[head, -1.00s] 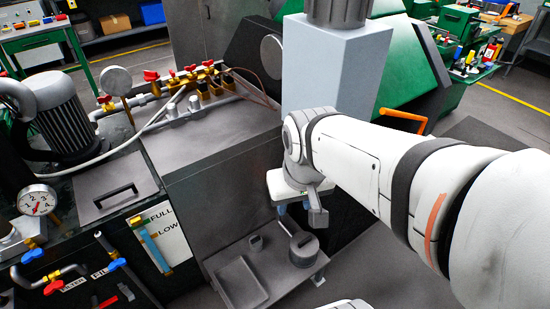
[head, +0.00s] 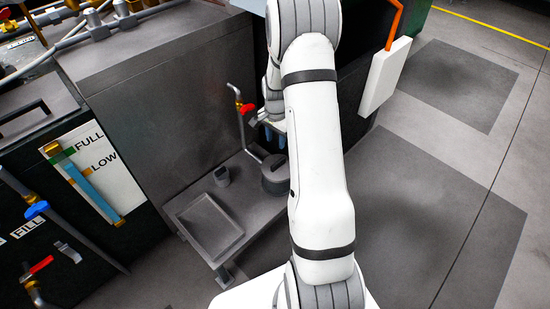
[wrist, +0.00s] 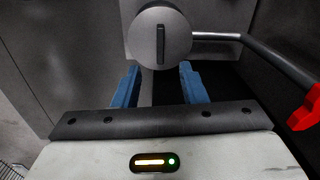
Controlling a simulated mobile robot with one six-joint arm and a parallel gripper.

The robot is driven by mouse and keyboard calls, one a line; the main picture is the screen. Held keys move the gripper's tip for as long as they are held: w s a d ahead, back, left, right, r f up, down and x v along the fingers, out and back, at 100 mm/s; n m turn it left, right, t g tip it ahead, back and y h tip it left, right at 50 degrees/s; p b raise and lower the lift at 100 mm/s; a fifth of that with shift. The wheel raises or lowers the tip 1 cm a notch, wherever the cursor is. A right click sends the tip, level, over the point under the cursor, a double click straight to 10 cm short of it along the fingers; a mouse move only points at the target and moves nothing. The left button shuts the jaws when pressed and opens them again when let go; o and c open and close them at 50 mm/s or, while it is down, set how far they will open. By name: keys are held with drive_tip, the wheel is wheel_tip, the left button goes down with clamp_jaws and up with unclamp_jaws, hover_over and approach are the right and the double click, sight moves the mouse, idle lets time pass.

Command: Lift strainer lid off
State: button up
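The strainer lid (wrist: 160,38) is a round grey disc with a dark raised bar handle across its middle, at the top of the wrist view. In the head view the strainer (head: 275,174) is a short grey cylinder on a low shelf, partly hidden behind my arm. My gripper (wrist: 160,70) is open, its two blue fingers spread and nothing between them. In the wrist view the bar is upright and lies beyond the fingertips, roughly centred between them. In the head view my gripper (head: 272,132) is above the strainer, partly hidden by the arm.
A pipe with a red valve handle (head: 246,108) rises beside the strainer; the red handle (wrist: 303,112) is right in the wrist view. A shallow tray (head: 208,228) and a small grey block (head: 221,176) share the shelf. The tank wall (head: 165,110) stands behind. Floor at right is open.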

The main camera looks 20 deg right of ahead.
drive_tip(key=m+b, duration=0.1)
hover_over(279, 162)
wheel_tip(279, 162, down, 6)
drive_tip(key=shift+f, duration=0.15)
wheel_tip(279, 162, down, 8)
drive_tip(key=b, duration=0.3)
drive_tip(key=shift+a+r, duration=0.1)
drive_tip(key=shift+r, duration=0.15)
clamp_jaws()
drive_tip(key=c, duration=0.7)
unclamp_jaws()
clamp_jaws()
